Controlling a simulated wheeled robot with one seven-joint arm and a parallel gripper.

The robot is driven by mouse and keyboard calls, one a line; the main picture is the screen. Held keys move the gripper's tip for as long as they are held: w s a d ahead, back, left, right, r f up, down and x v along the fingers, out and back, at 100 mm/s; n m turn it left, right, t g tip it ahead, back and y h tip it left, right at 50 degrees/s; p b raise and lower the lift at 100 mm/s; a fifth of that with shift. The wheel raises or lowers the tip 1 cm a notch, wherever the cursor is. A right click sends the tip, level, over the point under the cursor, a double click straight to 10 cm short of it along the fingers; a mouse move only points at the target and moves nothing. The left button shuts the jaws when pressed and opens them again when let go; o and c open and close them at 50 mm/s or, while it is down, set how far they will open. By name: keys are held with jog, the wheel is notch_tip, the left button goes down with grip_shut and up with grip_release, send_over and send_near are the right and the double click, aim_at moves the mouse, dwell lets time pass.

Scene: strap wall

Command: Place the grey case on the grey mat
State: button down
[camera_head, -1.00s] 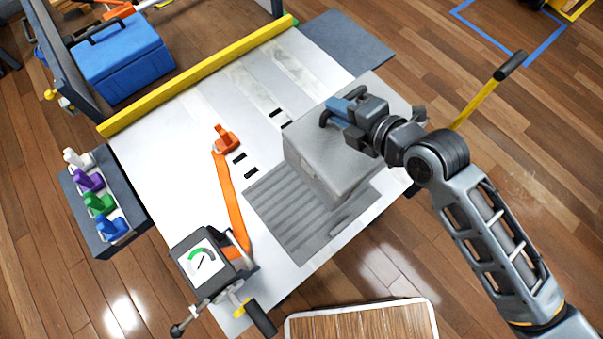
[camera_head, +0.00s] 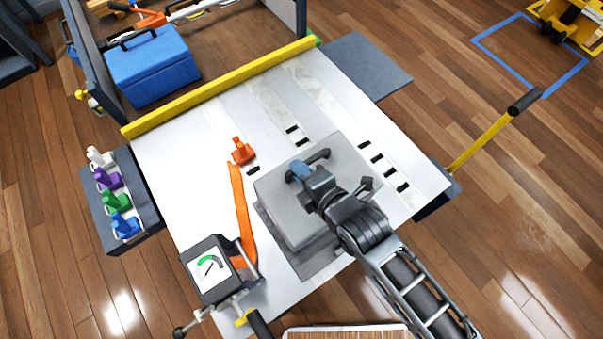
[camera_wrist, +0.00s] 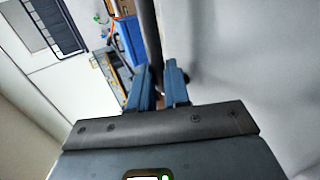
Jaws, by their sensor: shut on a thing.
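The grey case (camera_head: 279,197) is a box with a dark handle (camera_head: 319,156) on its top. My gripper (camera_head: 300,171) is shut on that handle. In the wrist view the two blue fingers (camera_wrist: 158,84) stand on either side of the dark handle bar (camera_wrist: 150,40), and a pale grey case surface (camera_wrist: 240,65) fills the right. The grey mat (camera_head: 318,266) lies on the white table (camera_head: 195,160). The case covers most of it; a strip shows at the front and left. I cannot tell whether the case touches the mat.
An orange strap (camera_head: 240,210) with an orange buckle (camera_head: 242,151) lies left of the case. A gauge box (camera_head: 208,270) stands at the front left. A yellow bar (camera_head: 220,87) crosses the back edge. Black slots (camera_head: 377,160) show right of the case.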

jog(key=shift+f, duration=1.25)
jog(key=c, duration=1.5)
grip_release()
jog(key=shift+f, duration=0.15)
jog(key=o, duration=0.4)
jog(key=v, duration=1.2)
